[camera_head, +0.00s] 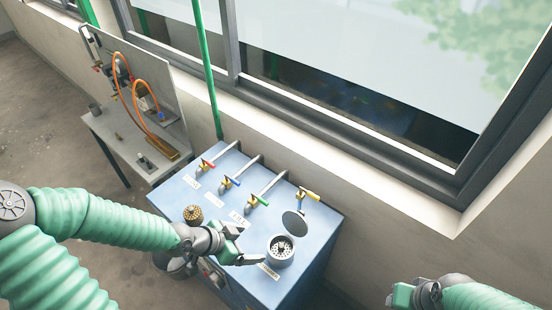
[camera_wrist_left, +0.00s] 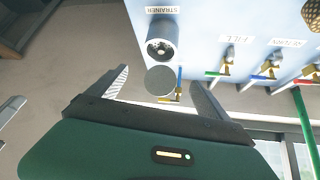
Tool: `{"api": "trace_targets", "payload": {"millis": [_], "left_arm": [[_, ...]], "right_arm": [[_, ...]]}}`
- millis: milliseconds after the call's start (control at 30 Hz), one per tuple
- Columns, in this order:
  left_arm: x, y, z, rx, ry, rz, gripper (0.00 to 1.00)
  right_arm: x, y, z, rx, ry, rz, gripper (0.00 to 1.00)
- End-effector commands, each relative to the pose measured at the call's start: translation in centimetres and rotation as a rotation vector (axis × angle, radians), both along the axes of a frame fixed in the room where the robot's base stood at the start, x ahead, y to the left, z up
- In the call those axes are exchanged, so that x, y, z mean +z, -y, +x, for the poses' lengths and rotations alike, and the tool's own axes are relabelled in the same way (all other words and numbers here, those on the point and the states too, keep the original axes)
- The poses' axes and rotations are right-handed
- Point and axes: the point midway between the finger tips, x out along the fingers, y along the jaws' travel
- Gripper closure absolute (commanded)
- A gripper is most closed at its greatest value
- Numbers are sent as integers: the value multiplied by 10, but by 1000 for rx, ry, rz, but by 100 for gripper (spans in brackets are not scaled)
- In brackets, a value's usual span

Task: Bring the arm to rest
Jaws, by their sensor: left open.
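My left gripper (camera_head: 250,246) is over the front part of a blue cabinet (camera_head: 190,185), left of a metal strainer cup (camera_head: 281,250). Its two fingers stand apart with nothing between them in the left wrist view (camera_wrist_left: 160,84). The strainer cup (camera_wrist_left: 162,42) shows there beyond the fingertips, beside the label "STRAINER". My left arm comes in from the left, bent, in green ribbed sleeves. My right gripper (camera_head: 398,296) is at the lower right edge, away from the cabinet; its fingers do not show clearly.
Taps with red (camera_head: 208,165), blue (camera_head: 231,182), green (camera_head: 257,200) and yellow (camera_head: 309,194) handles stand along the cabinet's back. A brass knob (camera_head: 193,213) and a grey disc (camera_head: 294,223) are on top. A side table (camera_head: 110,125) holds orange hoses. The window wall closes the back.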

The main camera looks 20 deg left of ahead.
Motion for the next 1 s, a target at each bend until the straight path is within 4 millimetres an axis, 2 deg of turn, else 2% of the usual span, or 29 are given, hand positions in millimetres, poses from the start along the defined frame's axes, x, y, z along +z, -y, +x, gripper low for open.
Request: {"api": "trace_targets", "payload": {"millis": [67, 167, 200, 300, 400, 500, 633, 767, 1000], "left_arm": [[-9, 0, -2, 1, -18, 7, 10], [-50, 1, -16, 20, -117, 48, 10], [-72, -1, -24, 40, -177, 78, 10], [-123, -11, -43, 135, -320, 175, 10], [-149, -18, -51, 273, -397, 248, 10], [-161, -13, -52, 414, -418, 261, 10], [-163, 4, -51, 551, -420, 201, 10], [-157, 17, -52, 611, -426, 147, 10], [-153, 17, -51, 621, -431, 138, 10]], "right_arm": [[-6, 0, 0, 0, 0, 0, 59], [-33, 0, 0, 0, 1, 0, 59], [-48, 0, 0, 0, 0, 0, 59], [-93, 0, 0, 0, 0, 0, 59], [-133, 0, 0, 0, -1, 0, 59], [-169, 0, 0, 0, -1, 0, 59], [-199, 0, 0, 0, 0, 0, 59], [-207, 0, 0, 0, 0, 0, 59], [-203, 0, 0, 0, 1, 0, 59]]}}
